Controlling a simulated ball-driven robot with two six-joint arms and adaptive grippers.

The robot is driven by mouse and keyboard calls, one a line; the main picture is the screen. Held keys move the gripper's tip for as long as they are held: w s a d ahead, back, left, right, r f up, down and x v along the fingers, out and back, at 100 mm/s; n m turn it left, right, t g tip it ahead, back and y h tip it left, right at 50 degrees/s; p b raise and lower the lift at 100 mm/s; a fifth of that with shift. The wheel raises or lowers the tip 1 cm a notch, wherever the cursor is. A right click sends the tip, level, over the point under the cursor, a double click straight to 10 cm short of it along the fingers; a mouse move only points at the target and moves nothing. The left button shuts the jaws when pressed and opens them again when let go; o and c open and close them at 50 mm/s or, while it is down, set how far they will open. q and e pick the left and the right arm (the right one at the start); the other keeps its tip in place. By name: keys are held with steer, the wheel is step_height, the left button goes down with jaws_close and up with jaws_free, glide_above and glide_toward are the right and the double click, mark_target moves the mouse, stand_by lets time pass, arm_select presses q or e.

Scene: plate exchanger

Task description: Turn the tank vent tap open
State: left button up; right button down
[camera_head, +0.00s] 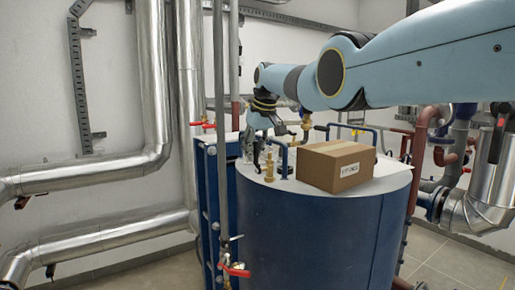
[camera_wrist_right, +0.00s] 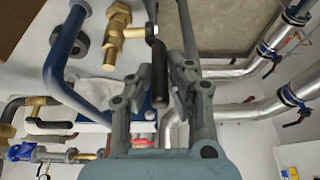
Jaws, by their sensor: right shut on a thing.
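The tank vent tap (camera_wrist_right: 118,32) is a brass fitting with a black lever, on the tank's pale top beside a blue lifting handle. In the head view a brass fitting (camera_head: 269,168), seemingly the same tap, stands at the tank's near left. My right gripper (camera_head: 250,152) reaches down beside it. In the right wrist view the black lever (camera_wrist_right: 158,65) lies between the fingers of my right gripper (camera_wrist_right: 167,45), which is shut on it. The exact contact is partly hidden by the fingers. My left gripper is not in view.
The blue tank (camera_head: 310,235) carries a cardboard box (camera_head: 337,166) right of the tap. A blue lifting handle (camera_wrist_right: 60,62) curves close beside the tap. A thin vertical grey pipe (camera_head: 221,110) with a red-handled valve (camera_head: 234,270) stands left of the tank.

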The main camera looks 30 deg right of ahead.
stand_by(0.3)
steer(key=c, duration=1.3)
jaws_free()
steer(key=shift+w+f, duration=0.1)
steer(key=shift+w, duration=0.05)
steer(key=v, duration=1.2)
